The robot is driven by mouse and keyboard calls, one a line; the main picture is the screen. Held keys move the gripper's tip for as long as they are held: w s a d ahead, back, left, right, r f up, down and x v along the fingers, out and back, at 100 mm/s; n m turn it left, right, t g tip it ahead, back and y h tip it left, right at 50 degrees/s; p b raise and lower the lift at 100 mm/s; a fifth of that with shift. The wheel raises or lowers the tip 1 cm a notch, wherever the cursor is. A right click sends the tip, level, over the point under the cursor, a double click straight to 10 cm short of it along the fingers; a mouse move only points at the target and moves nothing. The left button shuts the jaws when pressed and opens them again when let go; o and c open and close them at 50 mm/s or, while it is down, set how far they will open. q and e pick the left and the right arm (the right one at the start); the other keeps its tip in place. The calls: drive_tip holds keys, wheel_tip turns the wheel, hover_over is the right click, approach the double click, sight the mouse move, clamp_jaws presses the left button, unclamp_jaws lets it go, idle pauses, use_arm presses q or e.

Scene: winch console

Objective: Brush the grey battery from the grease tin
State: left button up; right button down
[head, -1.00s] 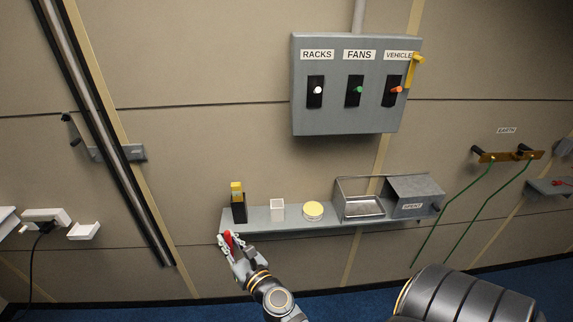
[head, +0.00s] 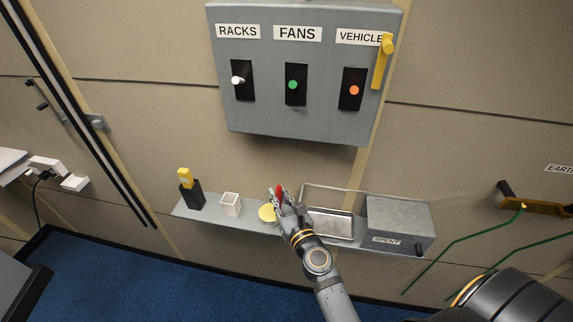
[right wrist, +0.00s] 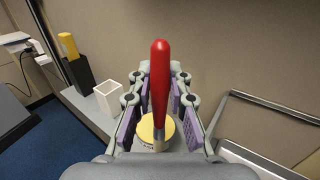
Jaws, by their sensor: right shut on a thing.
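My right gripper (head: 284,200) is shut on a brush with a red handle (right wrist: 160,85), which also shows in the head view (head: 280,192). In the right wrist view the handle stands up between the purple-padded fingers and its metal ferrule points down. The grease tin (head: 267,213), round with a pale yellow top, sits on the shelf just under the gripper; it also shows in the right wrist view (right wrist: 148,128). The brush's lower end overlaps the tin there; I cannot tell whether it touches the grease. I cannot make out a grey battery. My left gripper is not in view.
A grey shelf (head: 240,226) carries a black holder (head: 192,196) with a yellow-topped item, a white square cup (head: 230,205), a metal tray (head: 332,224) under a wire frame, and a SPENT box (head: 400,220). A switch panel (head: 300,120) hangs above.

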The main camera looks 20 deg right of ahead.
drive_tip(key=w+a+r+n+y+p, duration=0.2)
drive_tip(key=w+r, duration=0.3)
drive_tip(key=shift+w+d+f+b, duration=0.15)
drive_tip(key=shift+f+b, duration=1.2)
drive_tip(key=shift+b, duration=0.4)
drive_tip(key=shift+w+d+f+b, duration=0.15)
drive_tip(key=shift+f+b, duration=1.2)
drive_tip(key=shift+b, duration=0.35)
drive_tip(key=shift+f+b, duration=0.4)
drive_tip(key=shift+f, duration=0.1)
wheel_tip(320, 180, up, 7)
drive_tip(key=p, duration=0.8)
